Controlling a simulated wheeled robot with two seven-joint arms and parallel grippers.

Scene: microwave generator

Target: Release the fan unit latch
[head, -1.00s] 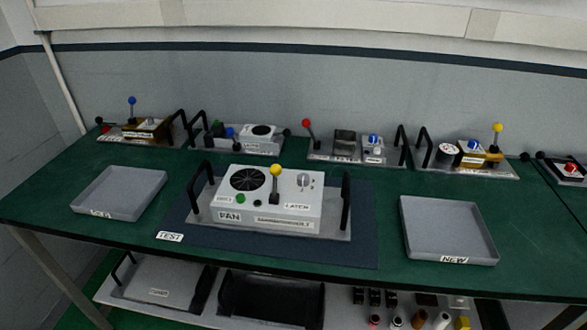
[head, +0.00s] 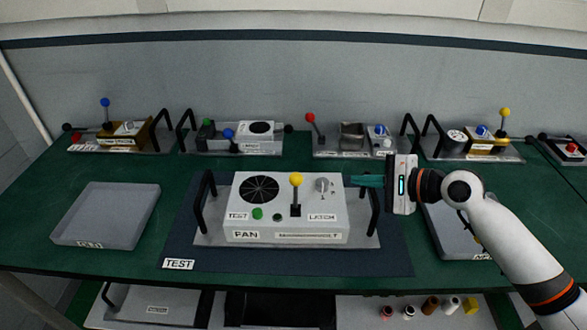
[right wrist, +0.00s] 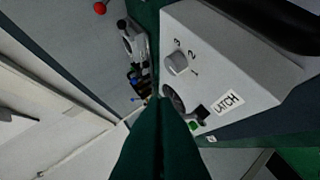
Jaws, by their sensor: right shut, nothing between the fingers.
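The fan unit (head: 285,233) is a white box on a grey plate with black handles, in the middle of the head view. An upright lever with a yellow ball (head: 296,180) rises from its top, behind and left of the LATCH label (head: 322,217). A grey dial (head: 322,185) sits right of the lever; it also shows in the right wrist view (right wrist: 177,63), beside numbers 1, 2 and 3. My right gripper (head: 355,181) is shut and empty, pointing left at the unit's right side, apart from the lever. The yellow ball is not seen in the right wrist view.
The unit's right handle (head: 375,208) stands just below my right gripper. Grey trays lie left (head: 107,214) and right (head: 446,245), the right one partly covered by my arm. Several other units stand along the back of the green table.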

